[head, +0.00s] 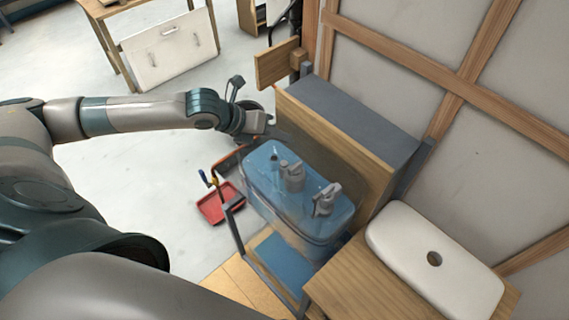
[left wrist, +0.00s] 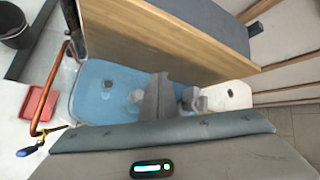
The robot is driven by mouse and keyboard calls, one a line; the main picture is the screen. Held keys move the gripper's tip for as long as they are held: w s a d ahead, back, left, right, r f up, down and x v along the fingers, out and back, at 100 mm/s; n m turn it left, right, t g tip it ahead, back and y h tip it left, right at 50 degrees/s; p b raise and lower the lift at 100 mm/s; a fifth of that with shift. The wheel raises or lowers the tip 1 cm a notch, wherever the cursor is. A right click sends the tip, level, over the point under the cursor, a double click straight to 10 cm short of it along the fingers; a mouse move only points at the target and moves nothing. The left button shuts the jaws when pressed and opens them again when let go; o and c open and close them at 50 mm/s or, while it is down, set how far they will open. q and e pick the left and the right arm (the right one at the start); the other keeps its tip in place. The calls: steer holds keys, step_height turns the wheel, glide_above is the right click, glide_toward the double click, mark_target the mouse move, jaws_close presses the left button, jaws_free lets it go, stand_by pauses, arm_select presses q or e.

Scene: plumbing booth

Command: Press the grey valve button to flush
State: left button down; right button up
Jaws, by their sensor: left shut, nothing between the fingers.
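A clear blue cistern (head: 262,165) stands open, with two grey fittings inside. One grey valve (head: 292,178) stands near the middle and another grey fitting (head: 326,200) stands to its right; I cannot tell for sure which carries the button. My left gripper (head: 270,120) is shut and empty, beyond the cistern's far left edge and apart from both fittings in the head view. In the left wrist view, the shut fingers (left wrist: 158,98) overlap the blue cistern (left wrist: 96,85), and a grey fitting (left wrist: 194,99) shows just to their right. My right gripper is out of view.
A wooden panel with a grey top (head: 350,110) rises behind the cistern. A white lid (head: 400,245) with a hole lies on a wooden surface at right. A red tray (head: 220,204) and a copper pipe (left wrist: 54,88) are left of the cistern.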

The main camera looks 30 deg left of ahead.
arm_select(q)
step_height(320, 180, down, 6)
steer(key=b, duration=0.5)
steer(key=shift+f+b, duration=0.3)
steer(key=shift+f, duration=0.65)
stand_by(0.8)
steer(key=shift+f, duration=0.4)
stand_by(0.3)
steer(key=shift+f, duration=0.6)
stand_by(0.9)
steer(key=shift+r, duration=0.15)
steer(key=shift+r+p, duration=0.9)
steer(key=shift+p, duration=0.1)
step_height(320, 180, up, 5)
steer(key=p, duration=0.5)
